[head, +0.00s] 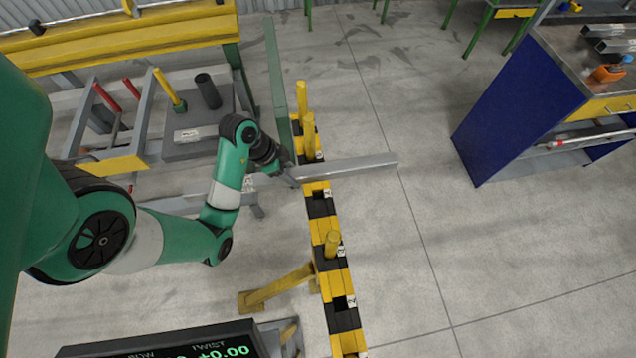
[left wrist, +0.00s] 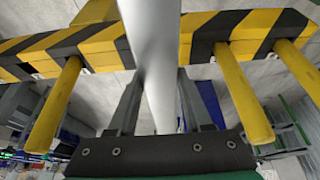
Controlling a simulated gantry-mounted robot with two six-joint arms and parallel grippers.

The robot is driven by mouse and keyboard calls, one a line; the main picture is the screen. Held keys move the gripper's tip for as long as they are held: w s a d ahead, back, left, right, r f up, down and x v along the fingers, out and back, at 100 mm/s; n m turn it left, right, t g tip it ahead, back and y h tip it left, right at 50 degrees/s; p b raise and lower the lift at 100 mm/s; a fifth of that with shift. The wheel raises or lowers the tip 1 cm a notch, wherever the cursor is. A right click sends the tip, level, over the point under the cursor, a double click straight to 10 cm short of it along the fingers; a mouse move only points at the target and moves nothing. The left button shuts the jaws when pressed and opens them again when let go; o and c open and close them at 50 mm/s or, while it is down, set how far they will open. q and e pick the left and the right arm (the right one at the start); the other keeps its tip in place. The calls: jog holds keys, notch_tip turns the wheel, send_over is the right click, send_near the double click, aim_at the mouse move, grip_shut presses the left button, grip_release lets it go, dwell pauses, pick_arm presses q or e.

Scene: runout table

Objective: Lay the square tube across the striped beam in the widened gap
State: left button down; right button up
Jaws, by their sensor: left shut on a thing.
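The grey square tube (head: 350,167) reaches right from my left gripper (head: 287,174) and passes across the yellow-and-black striped beam (head: 328,258). It crosses between the upper yellow post (head: 309,136) and the lower yellow post (head: 333,244), nearer the upper one. In the left wrist view the tube (left wrist: 152,50) runs between the two fingers, with the striped beam (left wrist: 210,35) behind it. One post (left wrist: 55,105) stands left of it and another (left wrist: 240,95) right. I cannot tell whether the tube touches the beam. My right gripper is out of view.
Another yellow post (head: 302,97) stands at the beam's far end, near a tall green panel (head: 275,85). A grey rack with coloured bars (head: 125,110) is at the left. A blue cabinet (head: 515,105) stands at the right. Floor between beam and cabinet is clear.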

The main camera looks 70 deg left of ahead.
aim_at(301, 182)
pick_arm(q)
jog(key=shift+w+d+f+b, duration=0.7)
jog(key=shift+w+f+b, duration=0.35)
jog(key=shift+f+b, duration=0.6)
jog(key=shift+w+d+f+b, duration=0.75)
jog(key=shift+w+f+b, duration=0.3)
jog(key=shift+f+b, duration=0.6)
jog(key=shift+w+d+f+b, duration=0.7)
jog(key=shift+w+f+b, duration=0.45)
jog(key=shift+f, duration=0.8)
jog(key=shift+c, duration=1.6)
grip_release()
jog(key=shift+s, duration=0.1)
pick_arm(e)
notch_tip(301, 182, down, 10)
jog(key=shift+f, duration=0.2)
pick_arm(q)
jog(key=p+v, duration=1)
jog(key=v, duration=0.1)
jog(key=shift+r, duration=0.35)
jog(key=shift+s+r+p, duration=0.15)
jog(key=shift+r+p, duration=0.25)
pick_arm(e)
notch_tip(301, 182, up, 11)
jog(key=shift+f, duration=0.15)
